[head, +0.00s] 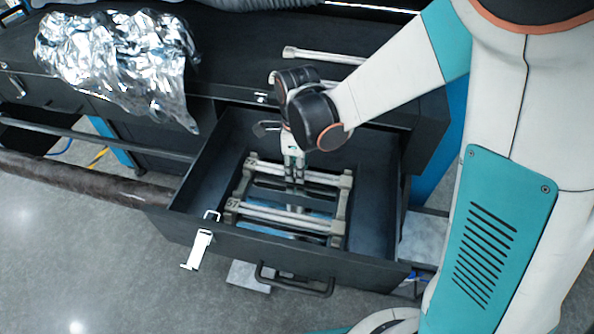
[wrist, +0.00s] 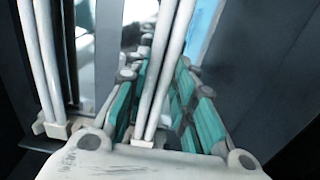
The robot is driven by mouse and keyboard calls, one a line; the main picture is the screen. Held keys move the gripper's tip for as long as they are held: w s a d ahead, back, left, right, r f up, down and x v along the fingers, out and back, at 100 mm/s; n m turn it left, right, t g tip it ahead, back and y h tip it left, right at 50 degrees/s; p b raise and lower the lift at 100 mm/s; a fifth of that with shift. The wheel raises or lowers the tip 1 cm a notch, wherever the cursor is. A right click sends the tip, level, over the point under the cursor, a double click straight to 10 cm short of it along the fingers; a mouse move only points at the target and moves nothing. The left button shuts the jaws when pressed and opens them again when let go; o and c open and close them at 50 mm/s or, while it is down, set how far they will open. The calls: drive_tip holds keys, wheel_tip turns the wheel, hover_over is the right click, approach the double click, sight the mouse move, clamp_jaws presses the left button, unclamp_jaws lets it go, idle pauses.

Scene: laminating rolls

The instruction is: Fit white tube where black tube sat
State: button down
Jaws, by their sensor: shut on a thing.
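My gripper (head: 295,174) reaches down into the open drawer, at the far side of a grey rack (head: 341,208). In the wrist view its teal-padded fingers (wrist: 160,95) are shut around a pale white tube (wrist: 170,65). In the head view this white tube (head: 322,178) lies along the far side of the rack, its ends at the end brackets. I cannot tell whether it is fully seated. A pair of pale tubes (head: 280,215) spans the near side, and pale tubes also show at the left in the wrist view (wrist: 45,60). I cannot make out a black tube for certain.
Another pale tube (head: 325,55) lies on the black bench top behind my arm. Crumpled foil (head: 120,55) covers the bench at left. A dark roll (head: 90,178) runs along the left front.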

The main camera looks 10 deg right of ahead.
drive_tip(key=c, duration=1.3)
unclamp_jaws()
drive_tip(key=shift+c, duration=0.2)
wheel_tip(320, 180, up, 12)
drive_tip(key=p, duration=0.8)
